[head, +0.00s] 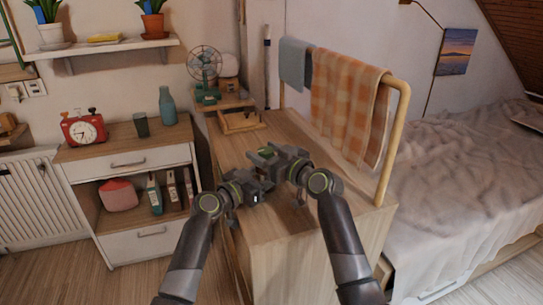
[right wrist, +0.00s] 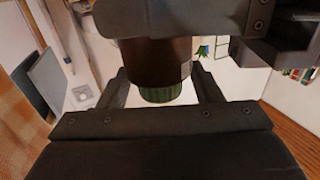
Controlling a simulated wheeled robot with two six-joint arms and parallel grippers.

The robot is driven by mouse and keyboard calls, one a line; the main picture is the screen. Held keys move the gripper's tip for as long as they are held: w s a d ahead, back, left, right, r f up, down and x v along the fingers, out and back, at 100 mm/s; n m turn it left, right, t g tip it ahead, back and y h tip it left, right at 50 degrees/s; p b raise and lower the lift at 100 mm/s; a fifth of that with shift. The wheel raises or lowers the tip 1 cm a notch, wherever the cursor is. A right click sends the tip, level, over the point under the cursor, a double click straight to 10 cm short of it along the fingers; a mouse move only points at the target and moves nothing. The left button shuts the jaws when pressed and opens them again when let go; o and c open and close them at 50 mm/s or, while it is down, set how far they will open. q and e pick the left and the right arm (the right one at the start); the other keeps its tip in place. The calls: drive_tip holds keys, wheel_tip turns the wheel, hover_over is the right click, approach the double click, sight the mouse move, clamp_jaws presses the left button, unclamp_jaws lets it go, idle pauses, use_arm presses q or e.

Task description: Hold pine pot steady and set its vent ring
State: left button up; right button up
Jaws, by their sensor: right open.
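The pine pot (right wrist: 158,62) shows in the right wrist view as a dark brown round body with a pale patch on one side. Its green ridged vent ring (right wrist: 160,94) is at the end facing that camera. My right gripper (right wrist: 162,86) is open, its fingers on either side of the ring with gaps. My left gripper (right wrist: 170,18) is shut on the pot's far end. In the head view, my right gripper (head: 274,158) and left gripper (head: 264,184) meet above the cabinet. They hide most of the pot; a small green part (head: 265,152) shows.
The wooden cabinet top (head: 240,147) lies under my grippers. A rail with an orange checked towel (head: 347,100) stands close on the right, with the bed (head: 460,190) beyond. A fan (head: 205,66) and a wooden tray (head: 240,122) are at the back. A red clock (head: 84,128) is left.

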drive_tip(key=v, duration=1.2)
drive_tip(key=shift+w, duration=0.1)
use_arm(q)
drive_tip(key=o, duration=1.1)
